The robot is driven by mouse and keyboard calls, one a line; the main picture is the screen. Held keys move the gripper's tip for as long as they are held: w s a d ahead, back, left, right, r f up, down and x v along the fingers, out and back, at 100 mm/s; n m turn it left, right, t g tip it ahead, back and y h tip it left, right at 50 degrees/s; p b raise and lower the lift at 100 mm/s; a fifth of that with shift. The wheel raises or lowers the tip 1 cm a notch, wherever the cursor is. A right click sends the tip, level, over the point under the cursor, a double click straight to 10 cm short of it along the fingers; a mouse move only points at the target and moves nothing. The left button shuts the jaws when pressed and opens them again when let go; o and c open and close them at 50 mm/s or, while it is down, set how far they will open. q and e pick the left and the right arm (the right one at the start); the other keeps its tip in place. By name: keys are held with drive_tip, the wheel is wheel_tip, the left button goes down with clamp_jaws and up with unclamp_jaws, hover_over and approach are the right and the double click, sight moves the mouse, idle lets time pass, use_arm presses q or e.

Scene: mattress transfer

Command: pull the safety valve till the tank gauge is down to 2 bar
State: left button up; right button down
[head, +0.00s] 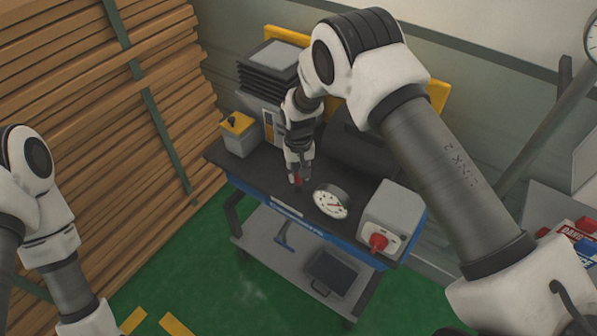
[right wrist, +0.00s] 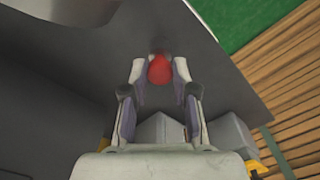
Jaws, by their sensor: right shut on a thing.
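My right gripper (head: 297,180) reaches down to the dark bench top, left of the gauge. It is shut on the small red safety valve pull (head: 298,186). In the right wrist view the red rounded pull (right wrist: 160,69) sits between the fingertips. The tank gauge (head: 331,202) has a white round dial with a red needle, but its numbers are too small to read. The dark tank (head: 365,148) lies behind it, partly hidden by my right arm. My left arm shows at the left edge, with its gripper out of view.
The blue-edged cart (head: 250,175) also bears a grey box with a red knob (head: 378,242), a yellow-grey box (head: 238,134) and a stack of black trays (head: 268,77). Stacked timber (head: 90,110) stands to the left.

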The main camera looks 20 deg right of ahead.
drive_tip(key=shift+w+r, duration=0.2)
drive_tip(key=shift+r, duration=0.55)
drive_tip(key=c, duration=0.9)
unclamp_jaws()
drive_tip(key=shift+f, duration=0.1)
wheel_tip(320, 180, up, 12)
